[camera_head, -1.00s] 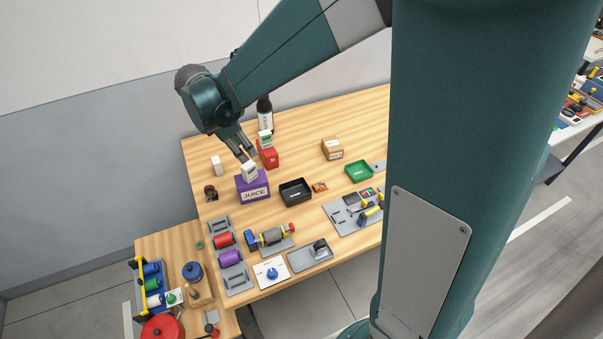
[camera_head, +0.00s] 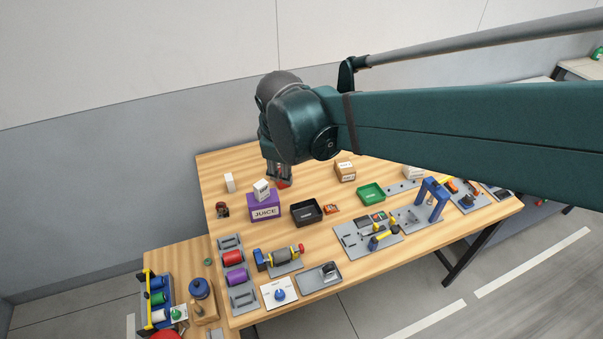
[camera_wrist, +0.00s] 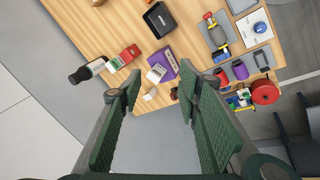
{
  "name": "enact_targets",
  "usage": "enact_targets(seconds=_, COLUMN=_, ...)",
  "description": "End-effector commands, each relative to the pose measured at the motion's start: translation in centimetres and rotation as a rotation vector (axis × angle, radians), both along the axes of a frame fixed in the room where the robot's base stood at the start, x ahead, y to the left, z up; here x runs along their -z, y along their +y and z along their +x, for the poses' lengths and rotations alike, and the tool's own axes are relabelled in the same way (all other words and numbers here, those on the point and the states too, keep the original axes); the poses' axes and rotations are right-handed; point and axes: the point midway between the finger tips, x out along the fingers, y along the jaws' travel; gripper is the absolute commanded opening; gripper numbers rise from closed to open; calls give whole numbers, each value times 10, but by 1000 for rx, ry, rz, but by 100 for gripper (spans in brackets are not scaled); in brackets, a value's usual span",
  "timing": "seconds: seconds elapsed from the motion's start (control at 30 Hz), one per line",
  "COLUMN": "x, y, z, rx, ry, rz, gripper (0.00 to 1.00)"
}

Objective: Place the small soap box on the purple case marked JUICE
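The purple case marked JUICE (camera_head: 264,208) stands upright on the wooden table; it also shows in the wrist view (camera_wrist: 168,60). A small white box with a printed label (camera_head: 262,190) rests on top of the case, turned at an angle to it; it shows too in the wrist view (camera_wrist: 155,74). Its print is too small to read, so I cannot tell for sure that it is the soap box. My gripper (camera_head: 279,174) is above the table, behind and right of the case. The wrist view shows its fingers (camera_wrist: 160,72) wide apart, with nothing between them.
A red case (camera_wrist: 131,53), a white-and-green box (camera_wrist: 114,65) and a dark bottle (camera_wrist: 84,73) stand close together. A plain white box (camera_head: 230,182) stands left of the purple case. A black tray (camera_head: 306,213) lies to its right.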

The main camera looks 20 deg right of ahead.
Motion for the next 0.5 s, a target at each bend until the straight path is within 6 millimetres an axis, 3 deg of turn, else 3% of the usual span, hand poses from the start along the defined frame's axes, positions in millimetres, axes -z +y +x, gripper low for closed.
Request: enact_targets(seconds=0.5, x=-16, y=-18, z=-72, rx=366, ry=-141, rz=240, gripper=34)
